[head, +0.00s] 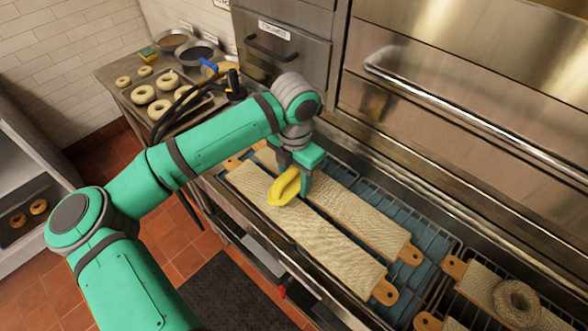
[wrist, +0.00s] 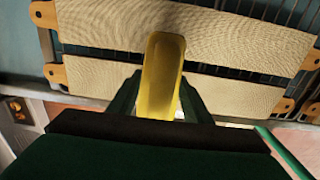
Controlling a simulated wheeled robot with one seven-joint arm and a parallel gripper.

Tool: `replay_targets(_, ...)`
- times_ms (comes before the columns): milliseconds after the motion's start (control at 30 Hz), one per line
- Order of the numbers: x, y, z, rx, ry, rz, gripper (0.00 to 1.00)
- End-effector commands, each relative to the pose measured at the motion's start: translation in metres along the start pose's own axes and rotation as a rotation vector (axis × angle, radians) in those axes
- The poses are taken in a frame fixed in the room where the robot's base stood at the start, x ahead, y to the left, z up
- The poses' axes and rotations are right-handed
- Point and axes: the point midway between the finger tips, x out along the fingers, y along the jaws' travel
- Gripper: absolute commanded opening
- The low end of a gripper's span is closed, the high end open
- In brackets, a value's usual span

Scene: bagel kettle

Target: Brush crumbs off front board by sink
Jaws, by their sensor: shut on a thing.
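My gripper (head: 302,168) is shut on a yellow brush (head: 285,187), which also shows between the fingers in the wrist view (wrist: 161,75). The brush is over the left part of the front board (head: 320,236), a long burlap-covered board with wooden end tabs. I cannot tell whether the brush touches the cloth. A second such board (head: 350,205) lies behind it, parallel. In the wrist view the front board (wrist: 100,85) is the nearer strip and the rear board (wrist: 220,38) the farther one. No separate crumbs can be made out at this size.
The boards lie over blue-grey racks (head: 415,225). At the lower right another burlap board (head: 475,283) bears a bagel (head: 517,302). Steel ovens with a long handle (head: 480,120) rise behind. A table with bagels (head: 160,108) and bowls stands at the back left.

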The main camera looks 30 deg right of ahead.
Motion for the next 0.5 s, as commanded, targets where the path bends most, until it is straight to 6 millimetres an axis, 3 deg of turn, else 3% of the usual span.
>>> replay_targets(300, -0.029, -0.001, 0.002, 0.003, 0.0, 0.002, 0.2)
replay_targets(500, -0.038, -0.002, 0.002, 0.004, 0.0, 0.0, 0.2)
